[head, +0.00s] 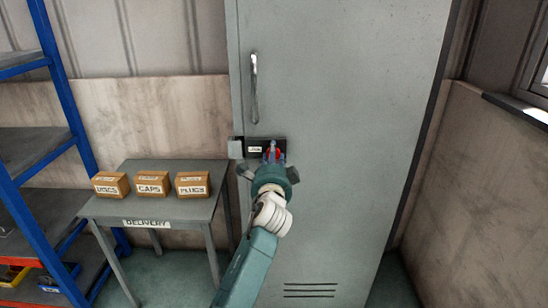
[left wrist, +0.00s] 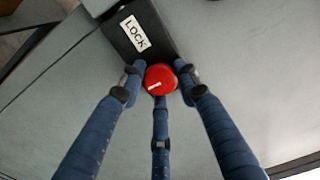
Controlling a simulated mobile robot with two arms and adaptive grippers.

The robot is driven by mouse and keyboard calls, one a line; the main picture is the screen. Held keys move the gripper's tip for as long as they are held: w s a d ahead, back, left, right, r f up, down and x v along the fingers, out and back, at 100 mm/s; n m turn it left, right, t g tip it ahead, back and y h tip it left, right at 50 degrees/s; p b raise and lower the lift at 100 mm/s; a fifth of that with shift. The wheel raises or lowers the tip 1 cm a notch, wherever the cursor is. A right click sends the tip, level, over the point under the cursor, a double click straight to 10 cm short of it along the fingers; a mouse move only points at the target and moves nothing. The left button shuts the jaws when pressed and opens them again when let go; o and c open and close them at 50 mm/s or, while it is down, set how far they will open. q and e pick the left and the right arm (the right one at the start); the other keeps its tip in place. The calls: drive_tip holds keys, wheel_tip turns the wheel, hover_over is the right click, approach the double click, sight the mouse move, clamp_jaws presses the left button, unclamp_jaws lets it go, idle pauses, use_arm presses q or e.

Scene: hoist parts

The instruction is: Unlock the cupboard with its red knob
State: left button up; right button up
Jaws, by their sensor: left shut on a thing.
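The tall grey cupboard (head: 350,110) stands in the middle of the head view with its door flush. A black lock plate (head: 280,143) with a white label sits on the door below the handle (head: 254,88). The label reads LOCK in the left wrist view (left wrist: 134,32). The red knob (left wrist: 161,75) is round with a short white mark towards its lower left in that view. My left gripper (head: 273,157) is shut on the red knob, its three blue fingers around it. In the head view they cover most of the knob. My right gripper is not in view.
A grey table (head: 150,208) marked DELIVERY stands left of the cupboard, with three boxes labelled DISCS (head: 110,185), CAPS (head: 152,184) and PLUGS (head: 192,185). A blue shelf rack (head: 62,90) is at far left. A wall closes the right side.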

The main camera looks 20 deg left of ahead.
use_arm(q)
drive_tip(key=shift+a+r, duration=0.25)
drive_tip(key=shift+a, duration=0.05)
drive_tip(key=o, duration=1)
drive_tip(key=shift+o, duration=0.5)
drive_tip(key=shift+s+a+f, duration=0.1)
drive_tip(key=shift+a, duration=0.05)
drive_tip(key=v, duration=1.2)
